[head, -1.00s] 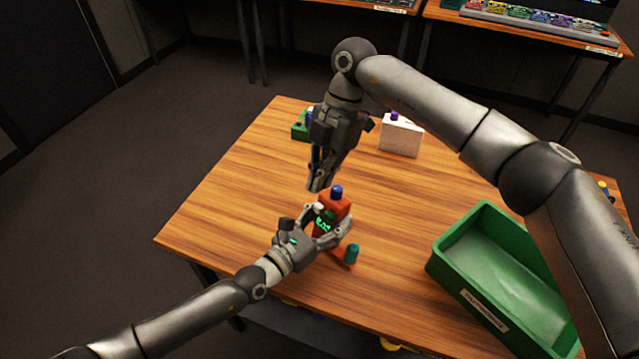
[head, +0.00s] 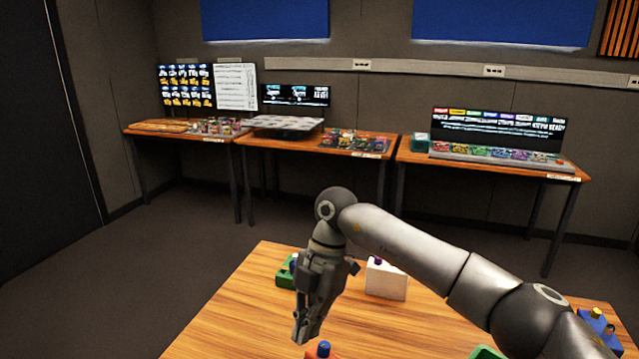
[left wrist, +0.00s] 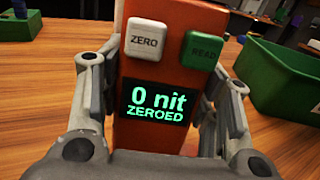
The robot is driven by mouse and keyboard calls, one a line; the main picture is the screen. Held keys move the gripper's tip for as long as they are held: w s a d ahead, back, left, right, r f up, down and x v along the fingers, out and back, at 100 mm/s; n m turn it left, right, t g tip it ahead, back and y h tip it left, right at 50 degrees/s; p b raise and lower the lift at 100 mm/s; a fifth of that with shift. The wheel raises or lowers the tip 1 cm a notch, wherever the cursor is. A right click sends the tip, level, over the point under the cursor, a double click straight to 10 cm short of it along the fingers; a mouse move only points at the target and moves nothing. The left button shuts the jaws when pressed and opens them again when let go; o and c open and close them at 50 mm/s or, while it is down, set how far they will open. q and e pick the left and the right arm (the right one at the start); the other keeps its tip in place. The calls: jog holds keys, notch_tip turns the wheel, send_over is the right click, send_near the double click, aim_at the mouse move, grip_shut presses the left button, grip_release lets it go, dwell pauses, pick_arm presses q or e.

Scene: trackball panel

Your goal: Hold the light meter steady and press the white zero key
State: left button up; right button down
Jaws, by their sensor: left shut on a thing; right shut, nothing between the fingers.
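The light meter (left wrist: 158,65) is an orange-red upright body in the left wrist view. It carries a white zero key (left wrist: 146,39), a green read key (left wrist: 202,50) and a display (left wrist: 155,101) reading "0 nit ZEROED". My left gripper (left wrist: 165,72) is shut on the meter, one finger on each side. In the head view only the meter's top (head: 322,351) shows at the bottom edge, with a blue knob. My right gripper (head: 303,335) is shut and empty, pointing down just left of that top. Its gap to the meter is hard to judge.
A white box (head: 386,280) and a green object (head: 285,274) stand farther back on the wooden table (head: 240,310). A green bin (left wrist: 285,80) is at the right in the left wrist view. Desks with screens line the far wall.

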jog(key=v, duration=0.8)
jog(key=shift+s+r, duration=0.25)
jog(key=shift+r, duration=0.3)
jog(key=shift+a, duration=0.15)
pick_arm(q)
jog(key=o, duration=1.2)
jog(key=shift+s+a, duration=0.1)
jog(key=v, duration=1.1)
jog(key=shift+s+a, duration=0.25)
jog(key=shift+s, duration=0.05)
